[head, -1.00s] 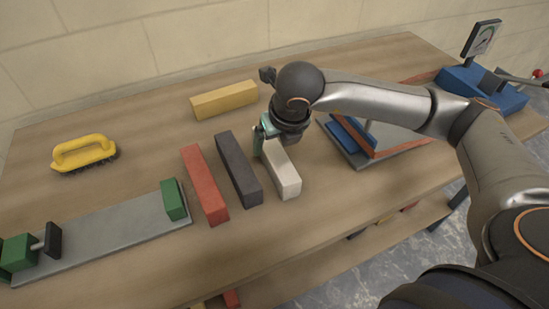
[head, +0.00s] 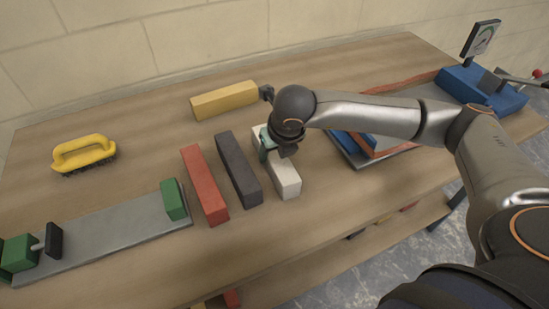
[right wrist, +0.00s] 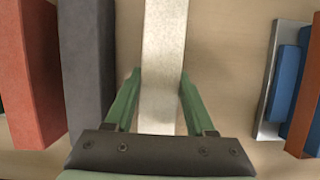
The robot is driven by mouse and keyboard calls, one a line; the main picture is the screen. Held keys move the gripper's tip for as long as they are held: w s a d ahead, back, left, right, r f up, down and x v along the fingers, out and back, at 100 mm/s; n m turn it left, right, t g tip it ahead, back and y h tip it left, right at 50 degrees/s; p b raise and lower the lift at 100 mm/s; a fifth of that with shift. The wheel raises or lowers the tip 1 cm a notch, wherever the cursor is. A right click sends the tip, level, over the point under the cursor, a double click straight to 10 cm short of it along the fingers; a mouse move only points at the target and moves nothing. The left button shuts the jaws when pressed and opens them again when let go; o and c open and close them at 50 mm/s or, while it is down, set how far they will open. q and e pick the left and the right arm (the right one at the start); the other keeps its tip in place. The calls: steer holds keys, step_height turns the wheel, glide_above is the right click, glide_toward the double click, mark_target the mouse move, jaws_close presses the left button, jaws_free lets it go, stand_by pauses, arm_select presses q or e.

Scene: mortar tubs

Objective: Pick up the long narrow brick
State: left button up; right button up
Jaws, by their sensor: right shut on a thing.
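The white brick (head: 285,180) is long and narrow and lies on the workbench, right of the dark grey brick (head: 238,168). My right gripper (head: 268,146) is at the far half of the white brick and hides part of it. In the right wrist view its green fingers (right wrist: 160,88) stand on both sides of the white brick (right wrist: 165,40), shut on it. The brick appears to rest on the bench. My left gripper is not in view.
A red brick (head: 204,184) lies left of the grey one, and a yellow brick (head: 224,100) lies behind. A yellow brush (head: 84,153) and a grey plate with green blocks (head: 110,234) are at left. A blue device (head: 480,92) stands at right.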

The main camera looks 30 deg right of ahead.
jaws_close()
stand_by(0.4)
steer(key=shift+w+r, duration=0.1)
steer(key=shift+r, duration=0.05)
steer(key=shift+r, duration=0.15)
steer(key=shift+r, duration=0.55)
steer(key=v, duration=0.3)
steer(key=s+v, duration=0.1)
steer(key=v, duration=0.4)
steer(key=shift+s+a, duration=0.1)
steer(key=shift+s, duration=0.25)
arm_select(q)
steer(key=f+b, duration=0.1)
steer(key=b, duration=0.1)
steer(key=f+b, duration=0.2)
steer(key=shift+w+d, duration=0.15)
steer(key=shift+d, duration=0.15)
arm_select(e)
steer(key=s+r, duration=0.4)
steer(key=s, duration=0.5)
steer(key=shift+a, duration=0.45)
